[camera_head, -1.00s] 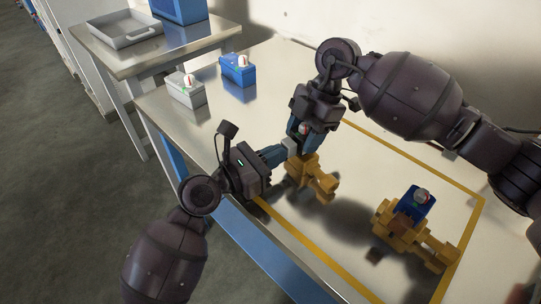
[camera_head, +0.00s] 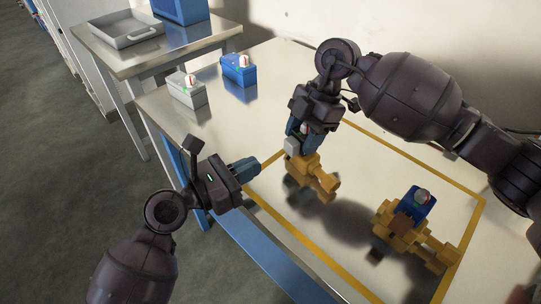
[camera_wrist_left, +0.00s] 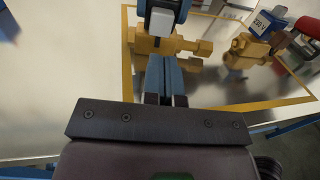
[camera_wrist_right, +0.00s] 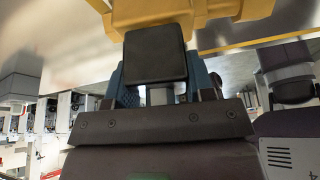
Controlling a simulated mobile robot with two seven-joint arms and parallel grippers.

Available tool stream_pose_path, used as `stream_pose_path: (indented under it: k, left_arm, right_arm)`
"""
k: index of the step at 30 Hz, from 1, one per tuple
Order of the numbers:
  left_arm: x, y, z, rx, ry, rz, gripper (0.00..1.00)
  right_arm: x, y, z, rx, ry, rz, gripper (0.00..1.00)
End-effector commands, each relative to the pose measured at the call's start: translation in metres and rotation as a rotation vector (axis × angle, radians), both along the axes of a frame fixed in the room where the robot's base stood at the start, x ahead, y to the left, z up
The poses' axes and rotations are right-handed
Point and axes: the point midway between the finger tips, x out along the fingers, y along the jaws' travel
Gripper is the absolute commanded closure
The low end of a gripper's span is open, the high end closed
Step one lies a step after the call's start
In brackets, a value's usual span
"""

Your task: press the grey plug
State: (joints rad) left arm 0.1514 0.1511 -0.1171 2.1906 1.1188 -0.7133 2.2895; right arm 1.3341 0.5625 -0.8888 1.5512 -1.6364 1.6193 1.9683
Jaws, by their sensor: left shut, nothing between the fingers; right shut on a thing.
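The grey plug (camera_head: 291,146) is a small light-grey block at the near yellow frame (camera_head: 318,178). It also shows in the left wrist view (camera_wrist_left: 159,25), over the yellow body. My right gripper (camera_head: 300,136) is shut on the plug from above, and its fingers hide part of it. In the right wrist view a dark block face (camera_wrist_right: 155,54) lies between the fingers, close to the yellow frame (camera_wrist_right: 185,12). My left gripper (camera_head: 257,164) is shut and empty, left of the plug and apart from it. Whether the plug is fully seated cannot be told.
A grey box (camera_head: 186,92) and a blue box (camera_head: 238,72) stand at the table's back left. A tray (camera_head: 125,32) lies on the side table. The table between is clear.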

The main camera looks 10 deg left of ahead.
Motion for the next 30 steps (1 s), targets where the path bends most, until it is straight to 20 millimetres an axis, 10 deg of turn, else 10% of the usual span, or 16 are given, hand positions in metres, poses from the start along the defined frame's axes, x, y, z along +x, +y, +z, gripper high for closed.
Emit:
stream_pose_path:
  k: [12, 27, 28, 30]
  left_arm:
    - [-0.041, 0.045, -0.001, 0.002, 0.002, 0.001, 1.00]
    - [-0.045, 0.048, -0.001, 0.001, 0.001, 0.001, 1.00]
    - [-0.045, 0.048, -0.001, 0.001, 0.001, 0.001, 1.00]
    - [-0.045, 0.048, -0.001, 0.001, 0.001, 0.001, 1.00]
  right_arm:
    - [0.002, -0.002, -0.002, -0.005, -0.001, -0.004, 0.93]
    - [0.002, -0.003, -0.002, -0.005, 0.000, -0.005, 0.93]
    - [0.002, -0.003, -0.002, -0.005, 0.000, -0.005, 0.48]
    - [0.002, -0.003, -0.002, -0.005, 0.000, -0.005, 0.37]
